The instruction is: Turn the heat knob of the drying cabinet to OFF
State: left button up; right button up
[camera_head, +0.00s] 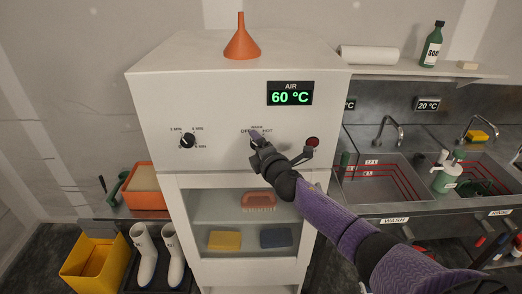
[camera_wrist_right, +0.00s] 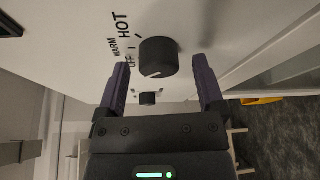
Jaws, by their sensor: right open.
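The white drying cabinet (camera_head: 200,90) stands in the middle of the head view, and its green AIR display (camera_head: 290,94) reads 60 °C. The black heat knob (camera_wrist_right: 158,56) shows in the right wrist view, beside the printed words OFF, WARM and HOT. A pale mark shows on the knob's lower edge; I cannot tell which word it points to. My right gripper (camera_head: 256,138) is at the heat knob and mostly hides it in the head view. In the wrist view my right gripper's purple fingers (camera_wrist_right: 163,80) are open, one on each side of the knob, with gaps visible.
A second black knob (camera_head: 188,141) sits left on the panel, and a red button (camera_head: 312,142) right. An orange funnel (camera_head: 241,40) stands on the cabinet. Sinks (camera_head: 375,180) lie to the right; white boots (camera_head: 145,255) and a yellow bin (camera_head: 92,265) are at lower left.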

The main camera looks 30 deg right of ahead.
jog(key=s+a+p, duration=0.1)
jog(key=s, duration=0.8)
jog(key=shift+s+a+r, duration=0.25)
jog(key=shift+s+r, duration=0.05)
jog(key=shift+r, duration=0.1)
jog(key=s+a+f+m+g+b, duration=0.1)
jog(key=s+f+m+g+b, duration=0.3)
jog(key=f, duration=1)
jog(key=s+f+m+g+b, duration=0.2)
jog(key=s+f+b, duration=0.35)
jog(key=f, duration=0.85)
jog(key=s+a+f+m+g+b, duration=0.1)
jog(key=s+f+m+g+b, duration=0.35)
jog(key=f, duration=0.95)
jog(key=s+a+f+m+g+b, duration=0.1)
jog(key=s+a+f+g+b, duration=0.1)
jog(key=s+f, duration=0.4)
jog(key=s+a+f+m+g+y+b, duration=0.1)
jog(key=s+a+f, duration=0.4)
jog(key=s, duration=0.7)
jog(key=s+a+f+m+g+y+b, duration=0.1)
jog(key=s+a+f+m+g+b, duration=0.1)
jog(key=s+f, duration=0.6)
jog(key=shift+s+a+m+g+b, duration=0.4)
jog(key=shift+a+m+b, duration=0.25)
jog(key=shift+a+b, duration=0.2)
